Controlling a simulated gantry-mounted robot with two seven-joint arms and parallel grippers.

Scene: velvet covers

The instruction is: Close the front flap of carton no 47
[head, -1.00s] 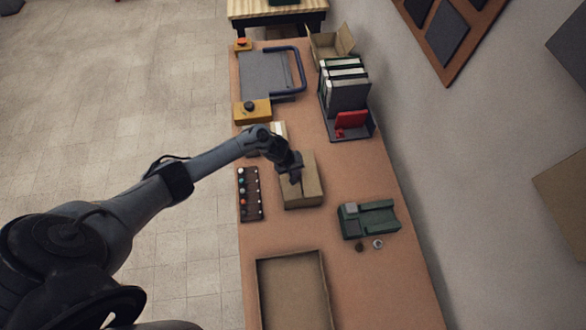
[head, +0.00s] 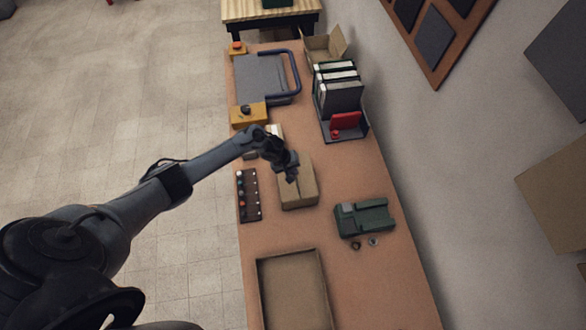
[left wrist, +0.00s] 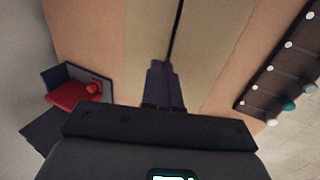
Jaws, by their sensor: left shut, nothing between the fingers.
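A small tan carton (head: 300,193) sits on the bench in the middle of the head view. I cannot read a number on it. Its top looks almost flat, and in the left wrist view its tan panels (left wrist: 207,50) meet along a thin dark seam. My left gripper (head: 292,177) is over the carton's top, shut and empty. Its fingertips (left wrist: 160,68) show against the panels near the seam, and I cannot tell whether they touch. My arm and gripper hide the carton's far left part. My right gripper is not in view.
An open carton (head: 337,44) stands at the far end by the file rack (head: 342,95). A dark strip with coloured knobs (head: 248,195) lies left of the near carton. A green device (head: 365,218) is to the right, and a shallow tray (head: 258,290) is nearer.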

